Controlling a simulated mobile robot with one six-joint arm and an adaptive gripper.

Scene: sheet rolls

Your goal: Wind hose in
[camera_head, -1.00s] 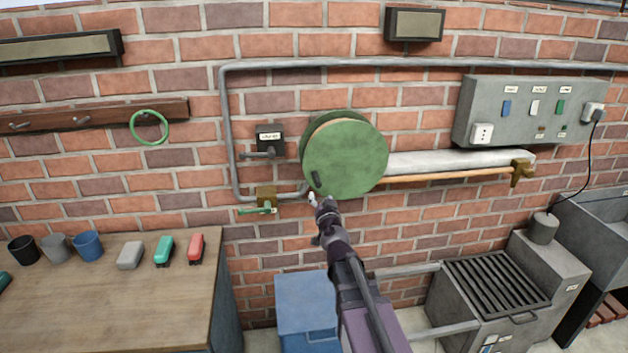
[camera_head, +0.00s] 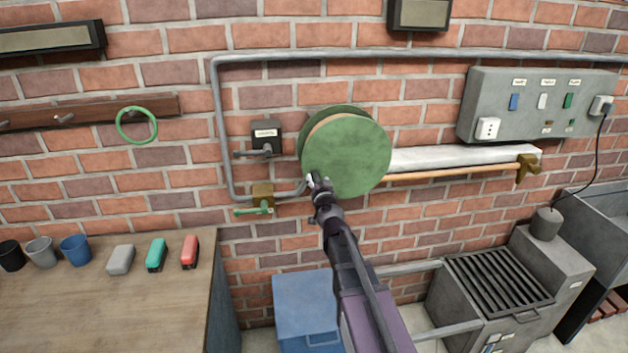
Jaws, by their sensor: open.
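A green reel (camera_head: 352,150) is mounted on the brick wall, its round face toward me. A tan band shows between its discs. A thin orange line (camera_head: 455,171), perhaps the hose, runs right from the reel to a brass fitting (camera_head: 527,168); I cannot tell whether it is hose or pipe. My gripper (camera_head: 315,180) is open at the lower left edge of the reel's face. It covers the spot where a small dark handle showed before, so that handle is hidden. I cannot tell whether the fingers touch it.
A brass valve with green lever (camera_head: 260,203) and a black switch box (camera_head: 266,137) are left of the reel. A white roll or shelf (camera_head: 455,158) extends right. A blue bin (camera_head: 303,301) stands below. A wooden bench (camera_head: 110,300) is at lower left.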

